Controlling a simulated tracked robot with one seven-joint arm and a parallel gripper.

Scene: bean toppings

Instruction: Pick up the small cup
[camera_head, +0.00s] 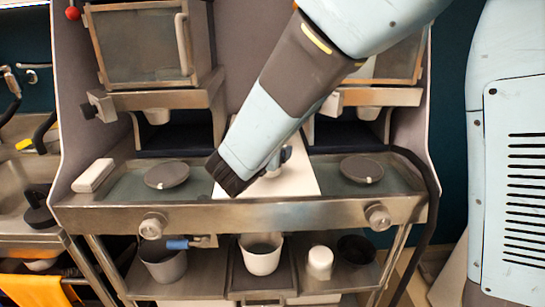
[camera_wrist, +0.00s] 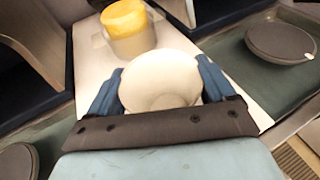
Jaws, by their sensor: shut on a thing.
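A small cream-white cup (camera_wrist: 160,82) sits between the blue fingers of my gripper (camera_wrist: 160,95) in the wrist view. My gripper is shut on it, one finger on each side. I look into its open mouth, and it appears empty. The white board (camera_wrist: 95,68) lies below and behind it; I cannot tell whether the cup touches the board. In the head view my arm hides the cup and most of the gripper, over the white board (camera_head: 300,183) in the middle of the counter.
A second cup (camera_wrist: 130,42) with yellow contents stands just beyond the held cup. Round dark lids (camera_head: 167,175) (camera_head: 361,169) lie left and right of the board. Dispensers (camera_head: 140,45) stand behind. Several cups (camera_head: 260,254) stand on the shelf below the counter's front rail (camera_head: 240,213).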

